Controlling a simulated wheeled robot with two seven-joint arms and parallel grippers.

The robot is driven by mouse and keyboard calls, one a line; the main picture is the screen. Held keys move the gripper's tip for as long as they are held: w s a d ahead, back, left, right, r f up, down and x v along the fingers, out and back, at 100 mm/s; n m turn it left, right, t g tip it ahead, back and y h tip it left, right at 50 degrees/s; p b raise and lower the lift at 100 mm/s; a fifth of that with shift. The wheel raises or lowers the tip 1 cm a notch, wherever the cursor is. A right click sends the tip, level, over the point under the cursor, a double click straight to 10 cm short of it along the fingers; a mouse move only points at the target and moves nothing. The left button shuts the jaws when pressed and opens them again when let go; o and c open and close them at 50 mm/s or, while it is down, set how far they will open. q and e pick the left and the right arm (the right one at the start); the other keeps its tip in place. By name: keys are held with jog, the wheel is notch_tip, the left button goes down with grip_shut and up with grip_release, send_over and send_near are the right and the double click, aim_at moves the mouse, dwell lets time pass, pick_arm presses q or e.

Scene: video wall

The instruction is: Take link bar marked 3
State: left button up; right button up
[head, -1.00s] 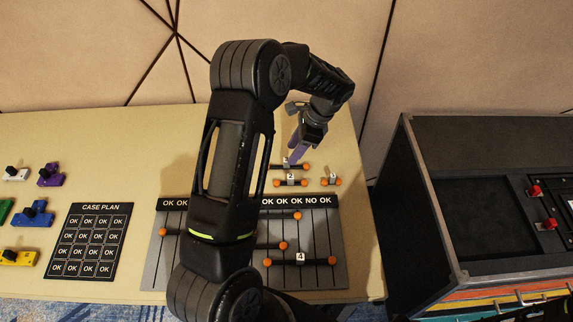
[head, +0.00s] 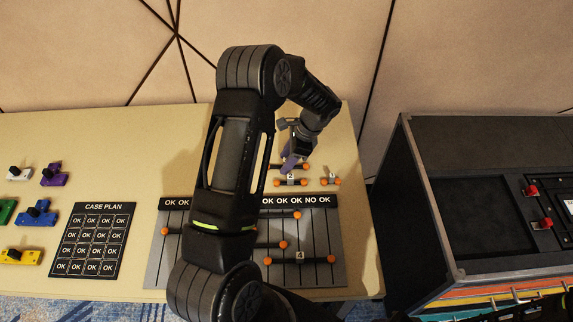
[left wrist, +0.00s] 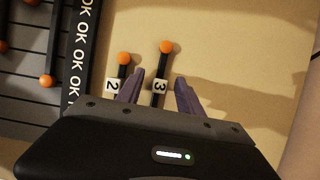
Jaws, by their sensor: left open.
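The link bar marked 3 (left wrist: 160,88) lies on the tan table, with an orange ball on its visible end. My left gripper (left wrist: 160,92) is open, and its two purple fingers stand on either side of this bar without closing on it. The bar's near end is hidden behind the gripper body. The bar marked 2 (left wrist: 119,75) lies beside it, just outside the left finger. In the head view my left gripper (head: 291,166) is over bar 3 and hides its label; bar 2 (head: 290,182) is just in front. My right gripper is not in view.
A short link bar (head: 331,181) lies to the right of these bars. The grey slotted board (head: 322,225) in front holds several bars, one marked 4 (head: 300,257). A case plan card (head: 86,240) and coloured pieces lie left. A dark case (head: 460,145) stands right.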

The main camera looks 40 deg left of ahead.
pick_arm(q)
jog(key=shift+c, duration=0.3)
grip_shut()
dwell(0.4)
